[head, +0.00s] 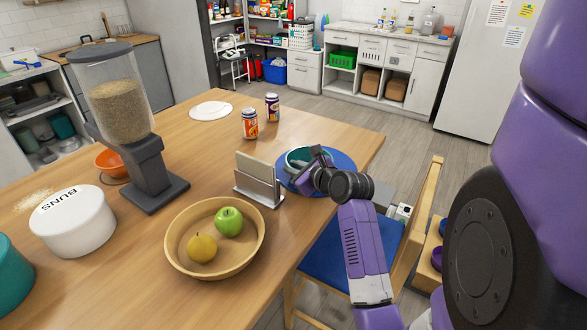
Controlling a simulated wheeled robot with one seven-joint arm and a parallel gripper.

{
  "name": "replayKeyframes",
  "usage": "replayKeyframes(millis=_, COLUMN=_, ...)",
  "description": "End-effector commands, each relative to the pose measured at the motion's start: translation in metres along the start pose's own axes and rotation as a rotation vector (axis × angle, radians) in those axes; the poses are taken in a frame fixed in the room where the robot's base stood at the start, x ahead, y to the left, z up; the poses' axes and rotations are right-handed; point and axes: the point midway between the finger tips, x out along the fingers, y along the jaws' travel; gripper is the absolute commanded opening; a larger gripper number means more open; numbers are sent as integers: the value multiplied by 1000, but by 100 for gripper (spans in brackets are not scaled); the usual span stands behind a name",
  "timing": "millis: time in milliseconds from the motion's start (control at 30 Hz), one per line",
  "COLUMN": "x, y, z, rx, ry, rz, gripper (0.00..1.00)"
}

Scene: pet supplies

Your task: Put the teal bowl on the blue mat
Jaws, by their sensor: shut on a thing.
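The teal bowl (297,157) is in the head view, right of the middle of the table. It appears over the round blue mat (343,160), toward the mat's left side. My gripper (318,157) is shut on the bowl at its right side, and my wrist hides part of the bowl and mat. I cannot tell whether the bowl's base touches the mat.
A napkin holder (262,187) stands just left of the mat. A wooden fruit bowl (175,243) is in front, with a grain dispenser (125,110) behind it. A chair (423,215) stands beyond the table's right edge.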

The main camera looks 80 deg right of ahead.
Motion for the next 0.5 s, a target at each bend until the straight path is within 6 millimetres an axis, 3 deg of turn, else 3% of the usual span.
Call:
replayKeyframes(millis=100, x=1, y=1, z=-1, rx=0, ry=-1, rz=0, gripper=0)
replayKeyframes(millis=133, x=1, y=1, z=-1, rx=0, ry=0, rz=0, gripper=20)
replayKeyframes(millis=200, x=1, y=1, z=-1, rx=0, ry=0, rz=0, gripper=34)
replayKeyframes(millis=500, x=1, y=0, z=-1, rx=0, ry=0, rz=0, gripper=36)
